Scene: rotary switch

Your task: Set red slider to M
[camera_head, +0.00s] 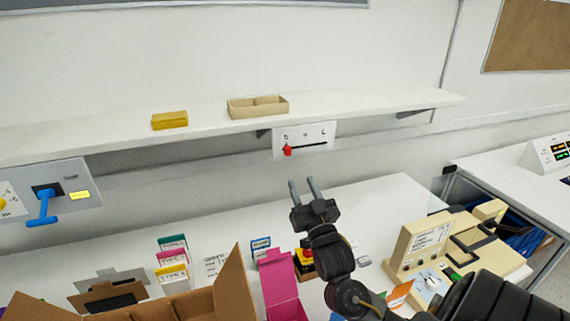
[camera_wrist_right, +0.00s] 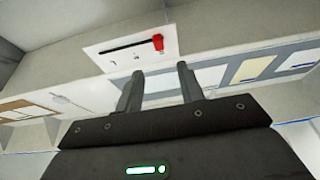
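The red slider (camera_head: 287,150) sits at the left end of the black slot on a white panel (camera_head: 322,133) under the shelf, below a mark that looks like S. The other marks run to the right, the last looking like L. In the right wrist view the red slider (camera_wrist_right: 158,42) shows at the slot's right end, as the panel (camera_wrist_right: 112,56) appears turned over. My right gripper (camera_head: 301,183) is below the panel, fingers pointing up, apart and empty. The fingers also show in the right wrist view (camera_wrist_right: 160,85), clear of the slider. My left gripper is out of view.
A shelf (camera_head: 370,104) juts out above the panel, holding a yellow block (camera_head: 170,120) and a wooden tray (camera_head: 258,113). A blue-handled switch (camera_head: 43,205) is on the left wall. Boxes and a beige machine (camera_head: 425,245) stand on the table below. The wall around the panel is clear.

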